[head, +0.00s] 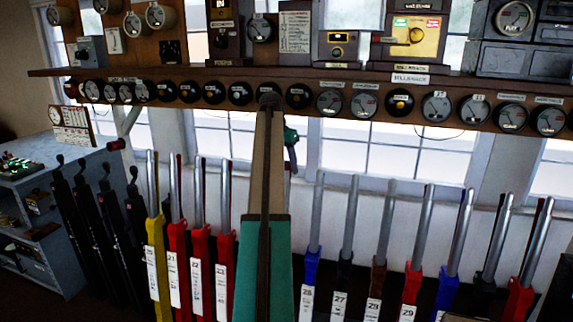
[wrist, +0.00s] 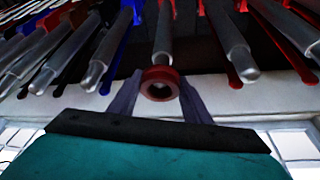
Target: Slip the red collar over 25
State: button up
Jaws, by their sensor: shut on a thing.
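The red collar (wrist: 147,83) is a short thick ring between the two fingers of my gripper (wrist: 160,84) in the wrist view. My gripper is shut on it. A silver lever handle (wrist: 163,40) with a red lower part lines up behind the collar. Its tip is hidden by the collar, so I cannot tell whether the ring is around it or just short of it. No number plate shows there. In the head view my gripper (head: 291,155) is mostly hidden behind my arm, which also covers the levers between the left red group and blue lever 26 (head: 311,270).
Neighbouring levers stand close on both sides, such as the black lever 27 (head: 343,275) and red lever 29 (head: 411,285). A shelf (head: 330,75) with dials and instruments runs above the levers. A grey cabinet (head: 75,180) stands at the left.

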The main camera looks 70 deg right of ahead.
jog(key=shift+a+f, duration=0.2)
jog(key=shift+f, duration=1.15)
dwell(0.3)
jog(key=o, duration=1.2)
jog(key=shift+r, duration=0.15)
jog(key=shift+p+v, duration=2.1)
jog(key=shift+v, duration=2.25)
jog(key=shift+a+r, duration=0.1)
jog(key=p+v, duration=0.3)
jog(key=v, duration=1)
jog(key=shift+a+r+p, duration=0.1)
jog(key=shift+r+p, duration=0.2)
jog(key=shift+p, duration=0.05)
